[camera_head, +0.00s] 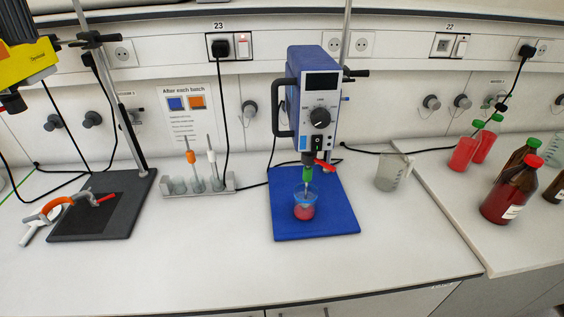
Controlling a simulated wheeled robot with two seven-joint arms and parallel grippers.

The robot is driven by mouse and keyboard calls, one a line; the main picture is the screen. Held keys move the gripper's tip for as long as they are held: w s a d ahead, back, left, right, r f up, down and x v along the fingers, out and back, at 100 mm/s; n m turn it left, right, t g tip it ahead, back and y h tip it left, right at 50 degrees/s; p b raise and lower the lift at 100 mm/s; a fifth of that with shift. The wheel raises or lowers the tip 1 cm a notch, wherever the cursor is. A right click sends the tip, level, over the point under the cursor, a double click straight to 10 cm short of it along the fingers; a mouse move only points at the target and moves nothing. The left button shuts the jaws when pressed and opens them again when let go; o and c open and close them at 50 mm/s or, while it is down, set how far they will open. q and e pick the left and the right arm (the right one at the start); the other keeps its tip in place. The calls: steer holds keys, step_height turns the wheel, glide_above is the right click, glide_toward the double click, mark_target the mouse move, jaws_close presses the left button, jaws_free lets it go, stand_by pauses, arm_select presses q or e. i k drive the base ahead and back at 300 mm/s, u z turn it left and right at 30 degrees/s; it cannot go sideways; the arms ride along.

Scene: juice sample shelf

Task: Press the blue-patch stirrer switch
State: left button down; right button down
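A blue overhead stirrer (293,68) hangs on a stand with a blue base plate (316,229). Its grey front panel has a dark display, a black round knob (320,117) and a small dark switch (318,142) below the knob. A light blue patch (304,128) shows at the panel's left edge. The switch's on or off position is too small to tell. The stirrer's shaft reaches down into a small beaker of red liquid (304,210) on the base plate. Neither of my grippers is in view.
A yellow device (26,62) on a stand is at left. A wall notice (188,112), a rack with brushes (200,186), a wall switch (243,45), an empty beaker (392,173) and red-liquid bottles (508,198) are around. The front bench is clear.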

mark_target(316, 140)
steer(key=u, duration=1.15)
steer(key=k, duration=1.45)
steer(key=z, duration=1.7)
steer(key=i, duration=0.5)
steer(key=z, duration=0.05)
